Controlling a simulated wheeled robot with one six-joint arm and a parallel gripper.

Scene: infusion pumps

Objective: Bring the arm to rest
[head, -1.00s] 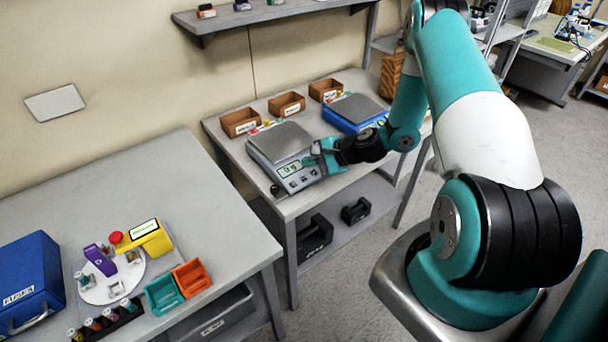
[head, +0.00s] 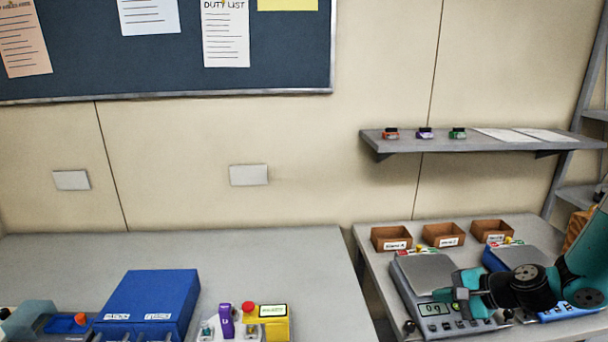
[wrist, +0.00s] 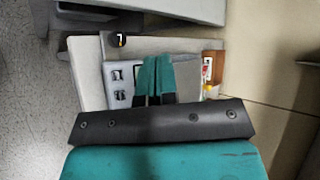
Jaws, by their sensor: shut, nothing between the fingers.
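My arm comes in from the right edge of the head view. My gripper (head: 448,296) is at the front of the grey scale (head: 406,291), close to its display, which reads 0 g. Whether it touches the scale I cannot tell. In the wrist view the two teal fingers of my gripper (wrist: 155,62) lie together with nothing between them. The scale's front panel with its buttons (wrist: 119,85) shows beside them.
A blue scale (head: 493,259) stands behind my arm. Three brown bins (head: 391,239) line the back of this table. A wall shelf (head: 480,143) hangs above. The left table holds a blue case (head: 150,298) and a yellow device (head: 275,327); its back part is clear.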

